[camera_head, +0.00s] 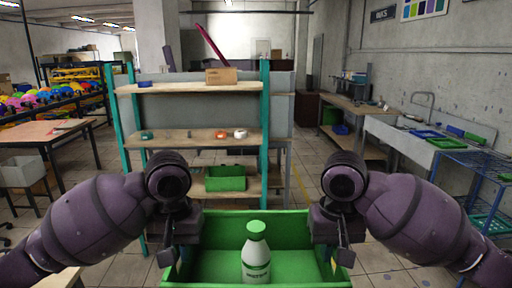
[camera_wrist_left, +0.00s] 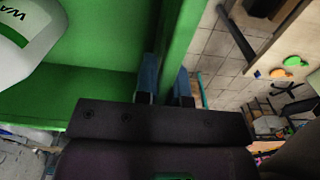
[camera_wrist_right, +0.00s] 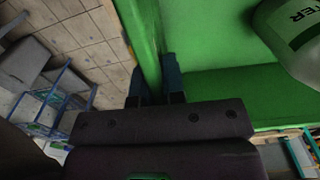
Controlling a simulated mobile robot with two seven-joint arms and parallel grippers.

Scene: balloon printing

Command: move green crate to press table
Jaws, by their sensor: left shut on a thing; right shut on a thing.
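The green crate (camera_head: 222,264) is held in front of me, between my two arms, in the head view. A white bottle with a green cap (camera_head: 256,255) stands upright in it. My left gripper (camera_head: 170,258) is shut on the crate's left wall, and the wall also shows between its fingers in the left wrist view (camera_wrist_left: 178,45). My right gripper (camera_head: 343,257) is shut on the crate's right wall, which also shows in the right wrist view (camera_wrist_right: 146,40). The bottle shows partly in both wrist views. I cannot tell which table is the press table.
A teal-framed shelf (camera_head: 190,88) stands ahead, with a smaller green bin (camera_head: 225,178) on its low level. A wooden table (camera_head: 45,133) is at left. A sink counter (camera_head: 400,140) and blue wire rack (camera_head: 480,165) are at right. Tiled floor lies between.

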